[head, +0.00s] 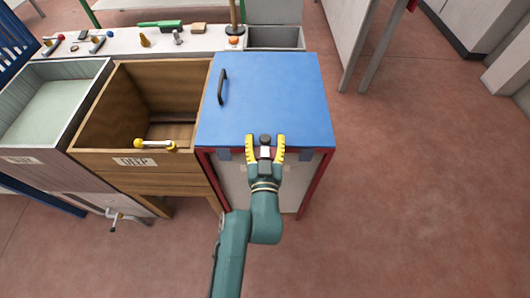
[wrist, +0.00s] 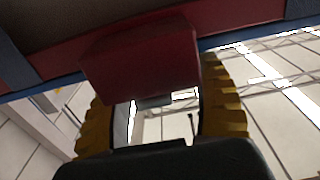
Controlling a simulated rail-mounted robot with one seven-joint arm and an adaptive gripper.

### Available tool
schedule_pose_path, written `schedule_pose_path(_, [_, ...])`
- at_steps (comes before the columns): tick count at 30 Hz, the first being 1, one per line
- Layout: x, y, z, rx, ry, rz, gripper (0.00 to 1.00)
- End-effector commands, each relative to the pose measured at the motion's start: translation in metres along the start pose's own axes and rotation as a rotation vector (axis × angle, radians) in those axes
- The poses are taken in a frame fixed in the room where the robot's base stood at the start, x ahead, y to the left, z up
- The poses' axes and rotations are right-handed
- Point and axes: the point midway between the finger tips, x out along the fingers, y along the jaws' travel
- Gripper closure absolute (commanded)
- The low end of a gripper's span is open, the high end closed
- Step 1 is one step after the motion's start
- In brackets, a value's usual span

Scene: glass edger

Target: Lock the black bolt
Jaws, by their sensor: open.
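My gripper (head: 265,146) is open, its two yellow fingers apart at the front edge of the blue-lidded cabinet (head: 285,85). A small dark round piece (head: 265,139) shows between the fingers in the head view; I cannot tell whether it is the black bolt or part of my gripper. In the wrist view, a red block (wrist: 140,65) under the cabinet edge sits in front of and between the yellow fingers, partly covering the left one. A small dark part (wrist: 153,101) shows just below the block. No bolt is clearly recognisable, and contact is unclear.
To the left are an open wooden bin (head: 90,152) with a yellow-knobbed lever (head: 155,144) and a grey bin (head: 98,80). A shelf with tools (head: 120,42) runs behind. The floor at right is clear.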

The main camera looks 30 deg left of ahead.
Motion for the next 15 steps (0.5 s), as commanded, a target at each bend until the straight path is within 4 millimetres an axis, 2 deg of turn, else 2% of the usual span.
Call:
schedule_pose_path(9, [-0.076,0.001,0.002,0.000,-0.005,0.002,0.37])
schedule_pose_path(15, [-0.105,0.000,0.001,0.000,-0.002,0.001,0.37])
